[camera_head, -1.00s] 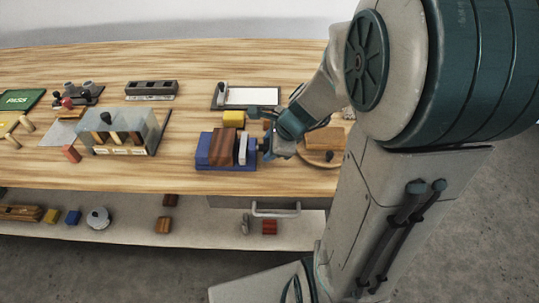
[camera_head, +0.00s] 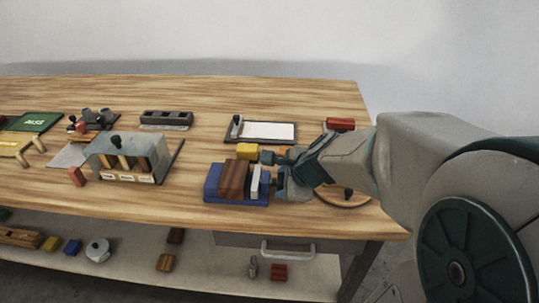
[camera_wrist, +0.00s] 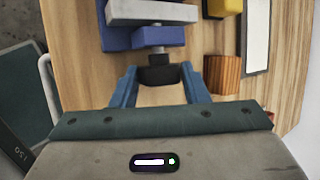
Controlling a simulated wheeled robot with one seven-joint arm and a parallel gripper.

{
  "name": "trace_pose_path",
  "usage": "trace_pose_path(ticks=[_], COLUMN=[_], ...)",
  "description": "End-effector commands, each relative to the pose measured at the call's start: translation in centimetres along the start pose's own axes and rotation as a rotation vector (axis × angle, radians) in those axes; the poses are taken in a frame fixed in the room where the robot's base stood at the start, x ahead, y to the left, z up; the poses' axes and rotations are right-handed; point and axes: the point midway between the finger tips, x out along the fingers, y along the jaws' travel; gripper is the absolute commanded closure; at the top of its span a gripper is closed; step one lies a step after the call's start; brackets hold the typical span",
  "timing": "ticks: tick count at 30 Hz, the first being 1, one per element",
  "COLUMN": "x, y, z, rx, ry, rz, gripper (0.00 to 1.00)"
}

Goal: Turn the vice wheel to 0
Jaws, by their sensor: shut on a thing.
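The vice (camera_head: 222,195) has a blue base and holds a brown wooden block (camera_head: 233,180) beside its pale grey jaw (camera_head: 255,182). In the wrist view the grey jaw (camera_wrist: 150,12) and blue body (camera_wrist: 118,38) are at the top, with a screw leading to the dark vice wheel (camera_wrist: 158,75). My gripper (camera_wrist: 160,80) has its blue fingers on both sides of the wheel, shut on it. In the head view my gripper (camera_head: 276,182) is at the vice's right end and hides the wheel. I cannot read any number on the wheel.
A yellow block (camera_head: 248,150) stands just behind the vice. An orange-brown wooden block (camera_wrist: 222,74) is close to the right finger in the wrist view. A round wooden board (camera_head: 345,199) lies to the right. A sorter box (camera_head: 150,158) stands to the left.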

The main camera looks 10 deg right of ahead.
Motion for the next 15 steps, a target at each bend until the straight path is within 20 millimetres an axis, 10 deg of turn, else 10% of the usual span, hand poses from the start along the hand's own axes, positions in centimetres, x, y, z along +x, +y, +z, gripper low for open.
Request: trace_pose_path(ticks=[2,3,5,15], x=[-0.03,-0.03,-0.02,-0.1], y=[-0.06,-0.06,-0.06,-0.08], z=[0.02,0.02,0.01,0.03], rx=[-0.002,-0.002,-0.001,0.004], ry=[0.0,0.0,0.0,0.001], rz=[-0.001,-0.001,-0.001,0.012], gripper=[0.82,0.53,0.37,0.37])
